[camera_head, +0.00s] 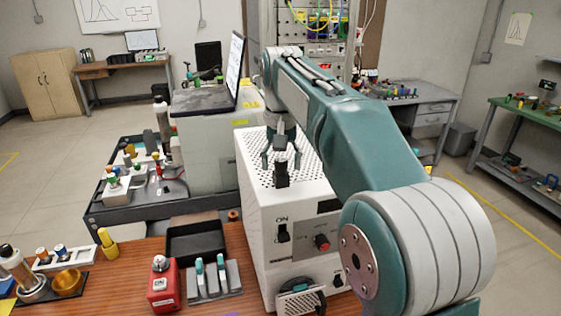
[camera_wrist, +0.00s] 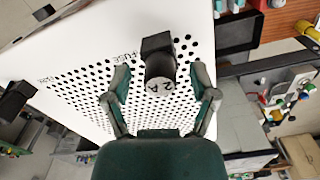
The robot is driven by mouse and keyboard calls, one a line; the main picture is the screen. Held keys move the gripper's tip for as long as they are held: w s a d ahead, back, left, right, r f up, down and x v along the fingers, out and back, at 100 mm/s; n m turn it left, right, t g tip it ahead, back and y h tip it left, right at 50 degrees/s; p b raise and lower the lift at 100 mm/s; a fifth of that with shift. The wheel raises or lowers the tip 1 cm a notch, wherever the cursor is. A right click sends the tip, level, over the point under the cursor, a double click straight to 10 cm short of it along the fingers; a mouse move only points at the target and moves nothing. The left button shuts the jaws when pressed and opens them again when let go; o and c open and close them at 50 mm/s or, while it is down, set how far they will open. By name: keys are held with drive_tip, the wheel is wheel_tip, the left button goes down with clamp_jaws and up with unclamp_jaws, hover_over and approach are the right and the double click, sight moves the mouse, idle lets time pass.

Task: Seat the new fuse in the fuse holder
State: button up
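The white instrument box (camera_head: 300,205) has a perforated top, which also shows in the wrist view (camera_wrist: 75,65). A black block (camera_head: 282,180), apparently the fuse holder, stands upright on that top; it shows near the printed word "FUSE" in the wrist view (camera_wrist: 157,42). A grey cylinder end marked "2 A" (camera_wrist: 160,67), apparently a fuse, is at the block; how deep it sits cannot be told. My gripper (camera_head: 281,158) is directly above the block, pointing down. In the wrist view, my gripper (camera_wrist: 161,82) has its fingers spread on either side of the cylinder, with visible gaps.
A black tray (camera_head: 196,243), a grey rack (camera_head: 212,292) with green-topped pieces and a red button box (camera_head: 163,287) are on the wooden bench left of the instrument. The instrument front has a black switch (camera_head: 284,233) and red knob (camera_head: 321,242). A laptop (camera_head: 235,72) stands behind.

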sight(282, 160)
wheel_tip(282, 160, up, 7)
drive_tip(key=shift+w+f, duration=0.1)
drive_tip(key=shift+r, duration=0.3)
idle(0.4)
drive_tip(key=shift+s, duration=0.2)
drive_tip(key=s+d+f+t, duration=0.2)
drive_tip(key=s+f, duration=0.4)
drive_tip(key=s, duration=0.3)
drive_tip(key=s+d+f+t, duration=0.1)
drive_tip(key=s+d+f, duration=0.4)
drive_tip(key=s, duration=0.3)
drive_tip(key=s+d+f+t, duration=0.2)
drive_tip(key=s+d+f, duration=0.1)
drive_tip(key=s+f, duration=0.4)
drive_tip(key=s, duration=0.2)
drive_tip(key=shift+s+d+n+t, duration=0.2)
drive_tip(key=shift+s+n+t, duration=0.1)
drive_tip(key=shift+s, duration=0.05)
